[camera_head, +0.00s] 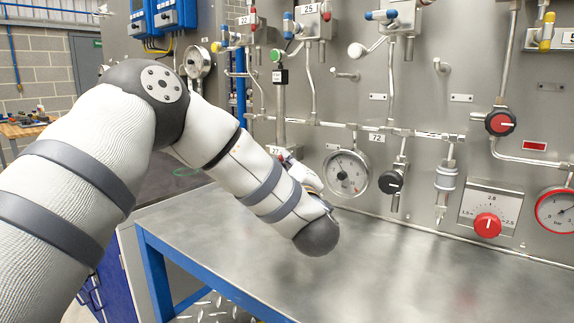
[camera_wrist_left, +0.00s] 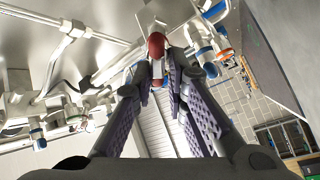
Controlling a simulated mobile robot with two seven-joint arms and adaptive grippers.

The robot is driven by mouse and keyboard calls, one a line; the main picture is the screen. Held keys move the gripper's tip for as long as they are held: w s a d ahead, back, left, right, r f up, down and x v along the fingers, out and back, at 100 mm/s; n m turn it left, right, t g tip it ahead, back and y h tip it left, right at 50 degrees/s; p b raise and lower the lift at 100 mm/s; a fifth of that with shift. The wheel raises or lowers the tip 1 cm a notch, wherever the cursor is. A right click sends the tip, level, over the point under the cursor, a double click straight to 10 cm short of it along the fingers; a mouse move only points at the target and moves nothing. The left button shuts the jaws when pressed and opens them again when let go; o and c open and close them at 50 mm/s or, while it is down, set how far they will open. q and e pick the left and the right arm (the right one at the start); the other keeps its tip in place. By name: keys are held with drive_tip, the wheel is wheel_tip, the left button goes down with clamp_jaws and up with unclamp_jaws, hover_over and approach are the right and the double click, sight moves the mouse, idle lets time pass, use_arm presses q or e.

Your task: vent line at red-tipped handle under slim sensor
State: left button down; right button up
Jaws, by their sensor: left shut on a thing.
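The red-tipped handle (camera_wrist_left: 157,44) shows in the left wrist view as a rounded red end between my left gripper's fingertips. My left gripper (camera_wrist_left: 163,76) is shut on it, with a ribbed finger pad on either side. In the head view, my left gripper (camera_head: 300,174) is at the panel, mostly hidden behind my own wrist, and the handle is hard to make out there. A slim upright sensor (camera_head: 281,103) with a green top and a dark box stands on the panel above the gripper.
A round gauge (camera_head: 346,173) sits just right of my gripper. A black knob (camera_head: 391,182) and a red dial knob (camera_head: 487,225) are farther right. Pipes and coloured valve handles cross the panel above. The metal bench top (camera_head: 400,275) below is clear.

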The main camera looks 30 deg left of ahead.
use_arm(q)
drive_tip(key=n, duration=0.2)
drive_tip(key=n+g, duration=0.1)
drive_tip(key=n, duration=0.1)
drive_tip(key=n+g, duration=0.1)
drive_tip(key=n, duration=0.2)
drive_tip(key=shift+d+f+h, duration=0.1)
drive_tip(key=shift+f+h, duration=0.2)
drive_tip(key=shift+f, duration=0.05)
drive_tip(key=c, duration=1.7)
unclamp_jaws()
drive_tip(key=shift+w+d, duration=0.15)
drive_tip(key=v, duration=0.8)
drive_tip(key=shift+r, duration=0.1)
